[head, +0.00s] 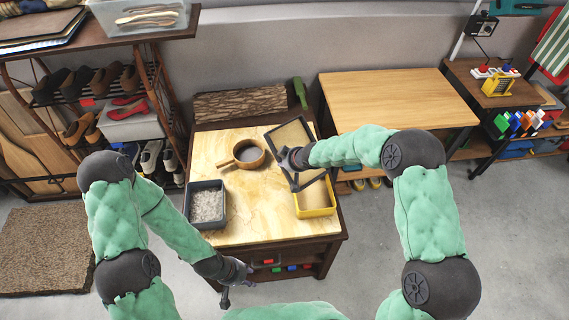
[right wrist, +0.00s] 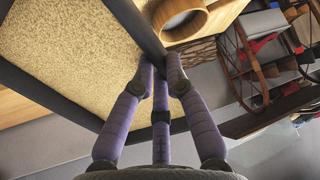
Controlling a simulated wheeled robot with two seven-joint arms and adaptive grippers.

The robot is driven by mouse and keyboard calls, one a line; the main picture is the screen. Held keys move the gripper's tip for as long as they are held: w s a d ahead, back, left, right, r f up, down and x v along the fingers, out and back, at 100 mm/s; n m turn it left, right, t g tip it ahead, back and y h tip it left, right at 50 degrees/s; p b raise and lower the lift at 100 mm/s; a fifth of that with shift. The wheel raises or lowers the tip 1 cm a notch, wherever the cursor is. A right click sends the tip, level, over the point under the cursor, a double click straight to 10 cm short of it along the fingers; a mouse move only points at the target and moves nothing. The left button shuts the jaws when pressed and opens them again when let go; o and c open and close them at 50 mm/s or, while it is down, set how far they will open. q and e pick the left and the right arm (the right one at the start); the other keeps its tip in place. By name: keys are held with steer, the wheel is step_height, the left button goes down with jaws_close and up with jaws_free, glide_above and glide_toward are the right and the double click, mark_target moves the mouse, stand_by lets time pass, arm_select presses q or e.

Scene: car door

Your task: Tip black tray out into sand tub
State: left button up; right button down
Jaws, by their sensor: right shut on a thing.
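The black tray (head: 292,132) is a shallow dark-rimmed rectangle holding pale tan grains. It is at the right of the table, with my right forearm crossing over it. My right gripper (head: 284,157) is shut on its left rim; the right wrist view shows the fingers on that rim and the grains (right wrist: 75,45) spread inside. The yellow sand tub (head: 315,199) stands at the table's right front, holding tan sand. The tray's near end overlaps the tub's far part in the head view. My left gripper (head: 235,284) is empty with fingers apart, low before the table.
A wooden pan (head: 248,154) with grey contents and a dark tub (head: 206,205) of whitish grains stand on the pale tabletop (head: 255,210). A bark slab (head: 240,103) lies behind. A wooden bench (head: 395,97) stands right, a shoe rack (head: 95,100) left.

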steer(key=shift+d+r+b, duration=0.1)
steer(key=shift+r+b, duration=0.1)
steer(key=shift+b, duration=0.7)
steer(key=shift+s+r+t+b, duration=0.15)
steer(key=shift+t+b, duration=0.25)
steer(key=shift+b, duration=0.3)
steer(key=shift+s+d+y+b, duration=0.15)
steer(key=shift+y+b, duration=0.15)
steer(key=shift+b, duration=0.4)
steer(key=shift+r, duration=0.1)
steer(key=shift+b, duration=0.35)
steer(key=shift+s+d+t+b, duration=0.15)
steer(key=shift+t+b, duration=0.15)
steer(key=shift+b, duration=0.4)
steer(key=shift+r+b, duration=0.1)
steer(key=shift+b, duration=0.2)
steer(key=shift+s+d+t+y+b, duration=0.1)
steer(key=shift+s+t+y+b, duration=0.15)
steer(key=shift+b, duration=0.45)
steer(key=shift+s+t+b, duration=0.1)
steer(key=shift+t+b, duration=0.15)
steer(key=shift+b, duration=0.45)
